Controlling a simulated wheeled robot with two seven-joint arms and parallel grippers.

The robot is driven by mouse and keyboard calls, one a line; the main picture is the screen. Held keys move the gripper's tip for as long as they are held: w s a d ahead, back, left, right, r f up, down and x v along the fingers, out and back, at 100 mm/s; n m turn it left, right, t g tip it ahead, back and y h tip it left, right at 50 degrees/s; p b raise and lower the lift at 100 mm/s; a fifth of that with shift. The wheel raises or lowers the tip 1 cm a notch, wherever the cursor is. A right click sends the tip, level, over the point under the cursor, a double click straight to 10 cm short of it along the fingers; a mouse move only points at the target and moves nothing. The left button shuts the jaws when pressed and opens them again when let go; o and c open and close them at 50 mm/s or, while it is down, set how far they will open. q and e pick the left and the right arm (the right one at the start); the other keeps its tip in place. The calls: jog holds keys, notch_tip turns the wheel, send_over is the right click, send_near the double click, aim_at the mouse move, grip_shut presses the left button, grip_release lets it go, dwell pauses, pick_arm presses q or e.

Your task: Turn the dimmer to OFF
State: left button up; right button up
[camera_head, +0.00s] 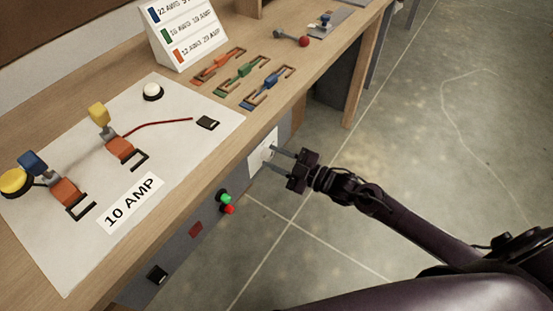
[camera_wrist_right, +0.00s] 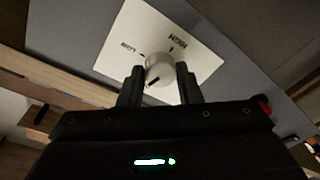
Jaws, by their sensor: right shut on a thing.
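The dimmer is a white plate (camera_head: 259,158) on the grey front panel of the workbench, at the middle of the head view. The plate also shows in the right wrist view (camera_wrist_right: 125,40), with printed LOW and HIGH labels. A round pale knob (camera_wrist_right: 160,66) sits on it, with a dark mark at its lower left in that view. No OFF label can be read. My right gripper (camera_head: 270,157) reaches in from the right, its fingers (camera_wrist_right: 159,80) on either side of the knob and shut on it. The fingers hide part of the knob. My left gripper is not in view.
Green and red buttons (camera_head: 226,203) sit on the panel left of the dimmer. The wooden benchtop (camera_head: 205,185) above carries a white sheet (camera_head: 75,240) with fuse parts, coloured fuses (camera_head: 240,72) and a label stand (camera_head: 185,35). Open floor (camera_head: 430,140) lies right.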

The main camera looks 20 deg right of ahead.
jog(key=shift+n, duration=1.6)
jog(key=o, duration=1)
jog(key=shift+b+v, duration=0.45)
jog(key=shift+v, duration=3.45)
jog(key=shift+r, duration=0.15)
